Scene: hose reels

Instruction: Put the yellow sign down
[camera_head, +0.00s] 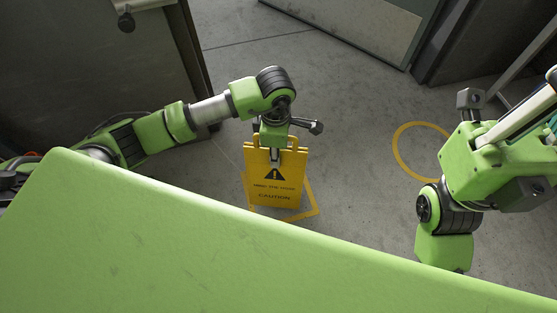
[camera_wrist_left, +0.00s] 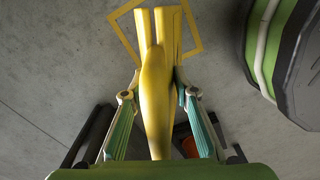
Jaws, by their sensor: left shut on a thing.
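The yellow caution sign (camera_head: 276,185) hangs upright below my left gripper (camera_head: 274,150) in the head view. It has a black warning triangle and dark lettering. My left gripper is shut on the sign's top; the left wrist view shows the sign (camera_wrist_left: 158,90) from above between the two fingers (camera_wrist_left: 157,97). A yellow square outline (camera_head: 311,200) is marked on the floor around and behind the sign's lower part. I cannot tell whether the sign's foot touches the floor. My right arm is at the right of the head view, its fingers hidden.
A yellow circle (camera_head: 398,158) is marked on the floor right of the sign. A grey door panel (camera_head: 365,25) stands at the back. A dark grey cabinet or wall (camera_head: 90,70) is at the left. Bare concrete floor (camera_head: 350,120) lies between.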

